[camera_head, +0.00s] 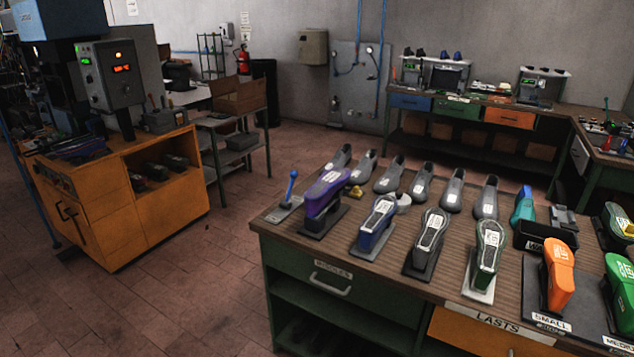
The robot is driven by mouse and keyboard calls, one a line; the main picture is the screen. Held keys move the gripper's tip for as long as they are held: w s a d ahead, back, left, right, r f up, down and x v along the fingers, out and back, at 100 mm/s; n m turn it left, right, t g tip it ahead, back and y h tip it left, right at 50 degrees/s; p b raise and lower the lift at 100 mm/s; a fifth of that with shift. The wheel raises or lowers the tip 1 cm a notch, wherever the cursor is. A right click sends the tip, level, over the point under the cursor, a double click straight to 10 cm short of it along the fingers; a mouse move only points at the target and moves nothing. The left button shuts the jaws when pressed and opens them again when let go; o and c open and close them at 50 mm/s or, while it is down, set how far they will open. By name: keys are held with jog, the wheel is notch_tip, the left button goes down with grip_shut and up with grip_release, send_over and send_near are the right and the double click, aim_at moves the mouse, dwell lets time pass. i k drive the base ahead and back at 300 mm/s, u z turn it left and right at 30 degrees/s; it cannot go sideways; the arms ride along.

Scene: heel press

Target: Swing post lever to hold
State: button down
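A lever with a blue knob (293,173) stands on a small grey base plate (281,213) at the left corner of the near workbench. Its stem is close to upright and tilts slightly to the right at the top. I cannot read any marking for a hold position on it. A grey control box (111,75) with red and green lights stands on a dark post (125,124) above the orange cabinet at the left; I cannot make out a lever on that post. My gripper is not in view.
The near workbench (262,227) carries shoe lasts in several colours, the purple one (326,192) just right of the blue-knobbed lever. An orange cabinet (150,235) stands at the left. Tiled floor (195,285) is clear between cabinet and bench. Another bench (470,112) stands behind.

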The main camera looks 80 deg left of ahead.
aim_at(293, 173)
jog(key=i, duration=1.7)
jog(key=u, duration=3.95)
jog(key=i, duration=1)
